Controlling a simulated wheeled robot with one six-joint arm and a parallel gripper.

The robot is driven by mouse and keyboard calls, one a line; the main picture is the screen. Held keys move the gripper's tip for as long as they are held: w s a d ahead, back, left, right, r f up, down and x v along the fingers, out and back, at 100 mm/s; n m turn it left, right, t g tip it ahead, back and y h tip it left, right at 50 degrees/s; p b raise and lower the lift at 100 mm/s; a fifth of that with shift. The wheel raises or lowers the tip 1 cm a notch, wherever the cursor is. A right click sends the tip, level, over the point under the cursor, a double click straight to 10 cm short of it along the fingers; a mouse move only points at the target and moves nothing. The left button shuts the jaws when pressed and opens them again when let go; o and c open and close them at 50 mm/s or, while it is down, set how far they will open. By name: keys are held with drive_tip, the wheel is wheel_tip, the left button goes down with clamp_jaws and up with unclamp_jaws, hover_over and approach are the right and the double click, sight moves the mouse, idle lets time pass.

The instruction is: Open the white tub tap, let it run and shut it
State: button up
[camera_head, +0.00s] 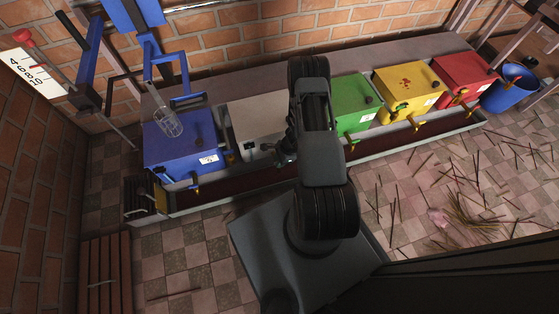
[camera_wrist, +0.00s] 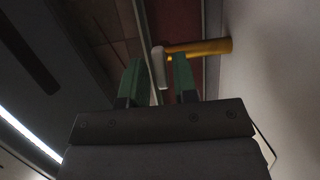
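The white tub (camera_head: 260,112) stands in the row between the blue and green tubs, partly hidden behind my arm in the head view. In the wrist view its pale wall (camera_wrist: 285,80) fills the right side. A brass tap (camera_wrist: 208,47) sticks out from that wall and ends in a pale grey lever (camera_wrist: 158,68). My gripper (camera_wrist: 158,75) is open, with one green finger on each side of the lever. A gap shows between the left finger and the lever; contact on the right side is unclear. In the head view my gripper (camera_head: 284,158) is at the tub's front.
Blue (camera_head: 180,145), green (camera_head: 352,105), yellow (camera_head: 408,85) and red (camera_head: 463,75) tubs stand along a long trough (camera_head: 225,192). A blue bin (camera_head: 508,88) is at the right end. Loose sticks lie on the tiled floor (camera_head: 455,195) at right.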

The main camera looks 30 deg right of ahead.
clamp_jaws()
drive_tip(key=n+g, duration=0.2)
drive_tip(key=n, duration=0.3)
drive_tip(key=shift+w, duration=0.15)
drive_tip(key=shift+w+n+g+h+b, duration=0.15)
drive_tip(key=shift+n+g+b, duration=0.25)
drive_tip(key=shift+n, duration=0.75)
drive_tip(key=shift+s+n+g+h+b, duration=0.1)
drive_tip(key=shift+n+g+h+b, duration=0.25)
drive_tip(key=shift+n, duration=0.8)
drive_tip(key=shift+o, duration=1.2)
unclamp_jaws()
